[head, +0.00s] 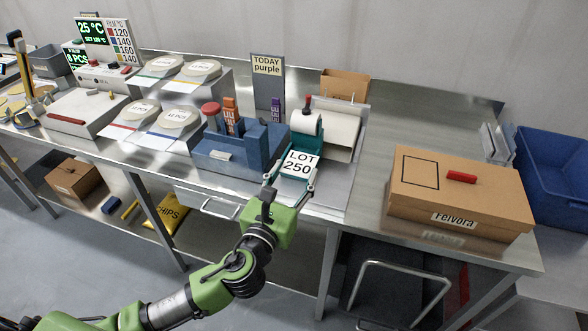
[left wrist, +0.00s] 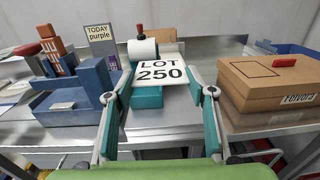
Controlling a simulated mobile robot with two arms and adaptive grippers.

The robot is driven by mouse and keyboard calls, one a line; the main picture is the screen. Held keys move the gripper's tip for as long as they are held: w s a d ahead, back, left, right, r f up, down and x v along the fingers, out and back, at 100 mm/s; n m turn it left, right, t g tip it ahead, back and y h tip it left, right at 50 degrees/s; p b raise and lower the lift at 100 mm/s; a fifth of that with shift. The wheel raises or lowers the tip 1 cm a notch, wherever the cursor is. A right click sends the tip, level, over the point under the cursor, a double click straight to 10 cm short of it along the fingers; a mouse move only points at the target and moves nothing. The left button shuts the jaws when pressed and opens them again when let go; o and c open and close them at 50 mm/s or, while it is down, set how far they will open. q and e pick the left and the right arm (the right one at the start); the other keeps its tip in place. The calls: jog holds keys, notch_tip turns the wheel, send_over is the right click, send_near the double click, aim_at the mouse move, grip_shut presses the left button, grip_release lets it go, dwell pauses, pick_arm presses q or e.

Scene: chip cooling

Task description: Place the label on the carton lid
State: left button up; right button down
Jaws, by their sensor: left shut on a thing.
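A white label (head: 299,163) reading "LOT 250" is at the front of a teal label dispenser (head: 298,187) with a white roll on top. Whether the label is free of the dispenser I cannot tell. The brown carton (head: 460,190) stands closed to the right, marked "Felvora". Its lid has a black outlined rectangle (head: 421,172) and a red handle-like piece (head: 461,177). My right gripper is not in view.
A blue stamp rack (head: 240,152) stands left of the dispenser, with a "TODAY purple" sign (head: 267,80) behind. A blue bin (head: 550,180) is at the far right. The steel table (head: 375,135) is clear between dispenser and carton.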

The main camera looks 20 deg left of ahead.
aim_at(292, 163)
pick_arm(q)
jog(key=w+a+f, duration=0.1)
jog(key=w, duration=0.1)
jog(key=w+f, duration=0.1)
jog(key=w, duration=0.1)
jog(key=w+a+f, duration=0.1)
jog(key=w, duration=0.2)
jog(key=shift+w+a+f, duration=0.1)
jog(key=shift+a, duration=0.2)
jog(key=w+f, duration=0.2)
jog(key=w+a+f+b, duration=0.1)
jog(key=w+f, duration=0.1)
jog(key=f, duration=0.1)
jog(key=shift+a, duration=0.15)
jog(key=f+b, duration=0.1)
jog(key=w+f, duration=0.1)
jog(key=f, duration=0.1)
jog(key=shift+a+f+b, duration=0.15)
jog(key=shift+a+b, duration=0.05)
jog(key=shift+b, duration=0.2)
jog(key=shift+s+f, duration=0.1)
jog(key=shift+f, duration=0.2)
jog(key=shift+c, duration=0.3)
jog(key=o, duration=0.3)
jog(key=shift+f, duration=0.15)
jog(key=o, duration=0.4)
